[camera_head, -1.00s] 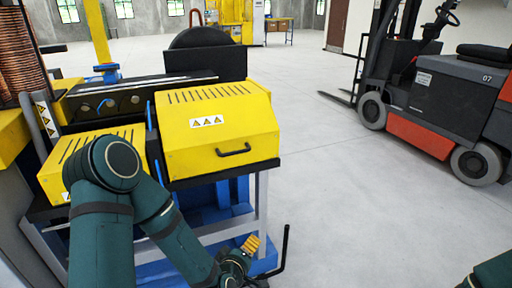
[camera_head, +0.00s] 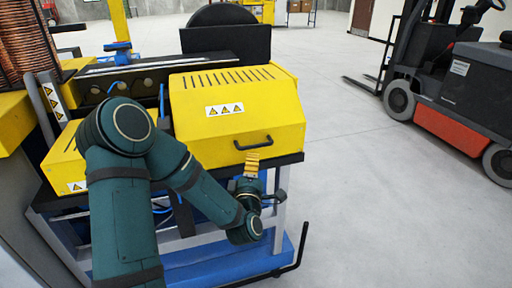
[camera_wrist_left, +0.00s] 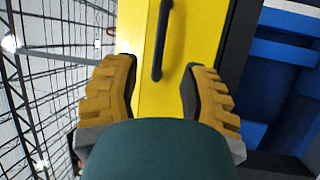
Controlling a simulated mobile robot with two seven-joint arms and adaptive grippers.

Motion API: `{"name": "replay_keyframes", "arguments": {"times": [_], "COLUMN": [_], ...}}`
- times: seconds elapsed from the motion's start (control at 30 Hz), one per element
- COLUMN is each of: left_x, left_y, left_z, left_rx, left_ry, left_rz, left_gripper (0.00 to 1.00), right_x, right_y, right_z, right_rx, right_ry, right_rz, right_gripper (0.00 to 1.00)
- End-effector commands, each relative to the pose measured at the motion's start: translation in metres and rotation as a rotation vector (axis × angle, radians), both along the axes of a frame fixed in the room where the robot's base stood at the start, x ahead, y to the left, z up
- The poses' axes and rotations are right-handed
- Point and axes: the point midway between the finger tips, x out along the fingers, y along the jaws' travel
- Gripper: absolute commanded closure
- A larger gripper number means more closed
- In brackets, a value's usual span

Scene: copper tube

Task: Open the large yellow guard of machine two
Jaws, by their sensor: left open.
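The large yellow guard (camera_head: 205,125) is closed, with slots on top and a warning label on its sloped front. Its black handle (camera_head: 253,143) is on the lower right of the front. My left gripper (camera_head: 252,163), with yellow fingers, points up just below the handle. In the left wrist view the gripper (camera_wrist_left: 160,75) is open, its fingers apart on either side of the yellow guard (camera_wrist_left: 204,30), with the black handle (camera_wrist_left: 160,40) between and beyond them. I see no contact with the handle. My right gripper is out of view.
A smaller yellow guard (camera_head: 62,160) lies left, partly behind my left arm. A copper coil (camera_head: 22,50) stands at the far left. The machine's frame and blue base (camera_head: 215,262) are below the guard. A forklift (camera_head: 450,85) is at the right, with clear floor between.

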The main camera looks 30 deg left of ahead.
Motion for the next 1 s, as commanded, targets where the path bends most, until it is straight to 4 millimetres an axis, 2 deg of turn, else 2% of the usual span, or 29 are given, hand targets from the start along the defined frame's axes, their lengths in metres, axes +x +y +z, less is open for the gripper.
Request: {"name": "replay_keyframes", "arguments": {"times": [0.2,0.4,0.6,0.87,0.9,0.97,1.0], "left_x": [0.038,0.062,0.072,0.073,0.073,0.073,0.073], "left_y": [0.019,0.031,0.036,0.036,0.036,0.036,0.036], "left_z": [0.007,0.012,0.014,0.014,0.014,0.014,0.014], "left_rx": [-0.001,0.000,0.001,0.001,0.001,0.000,0.000], "left_ry": [-0.002,-0.001,0.001,0.002,0.002,0.001,0.001], "left_rz": [0.000,0.000,-0.001,-0.002,-0.002,-0.002,-0.002], "left_gripper": [0.57,0.57,0.57,0.57,0.61,0.82,0.96], "right_x": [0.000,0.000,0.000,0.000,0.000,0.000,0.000], "right_y": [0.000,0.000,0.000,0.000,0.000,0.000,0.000], "right_z": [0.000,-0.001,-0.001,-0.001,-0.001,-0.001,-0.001], "right_rx": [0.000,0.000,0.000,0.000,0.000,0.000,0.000], "right_ry": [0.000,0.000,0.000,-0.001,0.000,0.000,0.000], "right_rz": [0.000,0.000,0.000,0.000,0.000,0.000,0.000], "right_gripper": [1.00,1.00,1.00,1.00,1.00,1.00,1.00]}}
